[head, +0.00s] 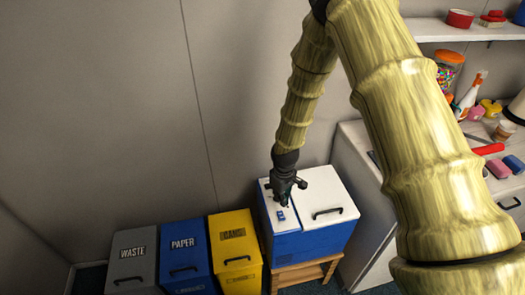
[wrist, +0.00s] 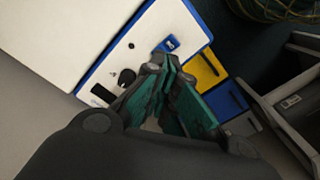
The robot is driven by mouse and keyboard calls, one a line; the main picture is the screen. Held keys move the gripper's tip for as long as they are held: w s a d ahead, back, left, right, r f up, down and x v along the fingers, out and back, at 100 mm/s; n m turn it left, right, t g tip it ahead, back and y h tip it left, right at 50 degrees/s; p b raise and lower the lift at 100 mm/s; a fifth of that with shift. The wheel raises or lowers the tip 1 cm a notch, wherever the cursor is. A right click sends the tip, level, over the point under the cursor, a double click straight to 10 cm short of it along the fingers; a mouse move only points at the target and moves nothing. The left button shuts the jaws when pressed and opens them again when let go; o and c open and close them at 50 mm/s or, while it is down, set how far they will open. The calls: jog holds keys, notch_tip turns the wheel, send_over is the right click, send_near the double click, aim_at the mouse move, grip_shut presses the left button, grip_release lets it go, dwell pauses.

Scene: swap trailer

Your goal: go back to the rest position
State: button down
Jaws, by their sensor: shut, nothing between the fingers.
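My gripper (head: 284,193) hangs at the end of my bamboo-patterned arm, over the left part of a blue box with a white top (head: 327,205). In the wrist view my gripper (wrist: 165,70) has its green-padded fingers shut with nothing between them. The white top (wrist: 70,35) lies beyond the fingers there, with a blue switch-like piece (wrist: 170,44) and black round parts (wrist: 126,77) near its edge. Whether the fingertips touch the box cannot be told.
Grey WASTE (head: 132,262), blue PAPER (head: 184,262) and yellow CANS (head: 235,258) bins stand left of the box. The box rests on a wooden stand (head: 300,273). A white counter (head: 358,150) with bottles and sponges and a shelf (head: 440,30) are at right.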

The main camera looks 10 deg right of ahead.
jog(key=s+d+f+m+b, duration=0.1)
jog(key=s+f, duration=0.4)
jog(key=s, duration=0.7)
jog(key=s+d+f+m+b, duration=0.1)
jog(key=s+f+m, duration=0.2)
jog(key=s, duration=0.9)
jog(key=s+d+f+m+b, duration=0.1)
jog(key=s+f, duration=0.5)
jog(key=s, duration=0.6)
jog(key=shift+s+d+f+m+b, duration=0.3)
jog(key=shift+m+b, duration=0.2)
jog(key=shift+m, duration=0.5)
